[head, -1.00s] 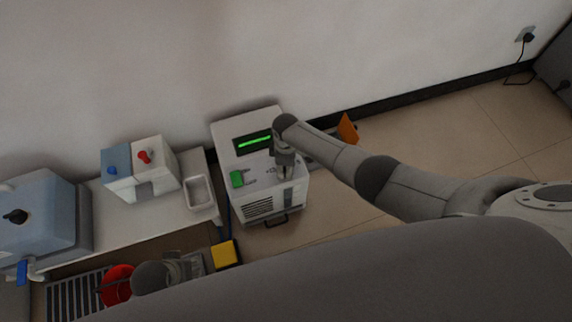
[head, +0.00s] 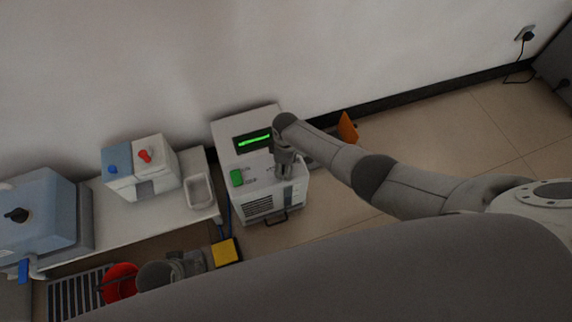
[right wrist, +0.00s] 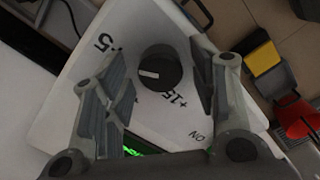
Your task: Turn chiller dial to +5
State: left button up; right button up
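The chiller (head: 234,166) is a white box with a lit green display (head: 254,140) and a green switch (head: 236,178), standing by the wall. Its dial (right wrist: 160,68) is a round black knob with a short white mark on its left part in the right wrist view. Printed labels around it include a 5, +15 and ON; one label is partly covered by a finger. My right gripper (right wrist: 157,60) is open, with a finger on either side of the dial and visible gaps. In the head view it hides the dial.
A bench (head: 130,217) left of the chiller holds a white-and-blue box with red and blue knobs (head: 145,156), a tray (head: 200,191) and a blue-grey device (head: 40,215). A red container (head: 120,280) and a yellow-topped item (head: 225,251) are below.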

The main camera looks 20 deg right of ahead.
dwell(0.3)
notch_tip(320, 180, up, 12)
dwell(0.7)
dwell(0.4)
jog(key=s+a+f+m+t+y, duration=0.15)
jog(key=s+f+m, duration=0.45)
jog(key=s, duration=0.6)
pick_arm(q)
jog(key=s+a+f+g+p, duration=0.1)
jog(key=s+f+p, duration=0.2)
jog(key=s+p, duration=0.6)
jog(key=s+a+f+p, duration=0.2)
jog(key=s+f+p, duration=0.2)
jog(key=s+p, duration=0.5)
jog(key=shift+s+a+f+g, duration=0.2)
jog(key=shift+s+g, duration=0.2)
jog(key=shift+s, duration=0.4)
pick_arm(e)
jog(key=s+d+f+m, duration=0.1)
jog(key=s+d+f, duration=0.2)
jog(key=s, duration=0.7)
jog(key=s+d+f+m+h, duration=0.1)
jog(key=s+d+f, duration=0.2)
jog(key=s, duration=0.8)
jog(key=s+d+f+m, duration=0.1)
jog(key=s+d, duration=0.3)
jog(key=s, duration=0.6)
jog(key=shift+s+f, duration=0.15)
jog(key=shift+f, duration=0.75)
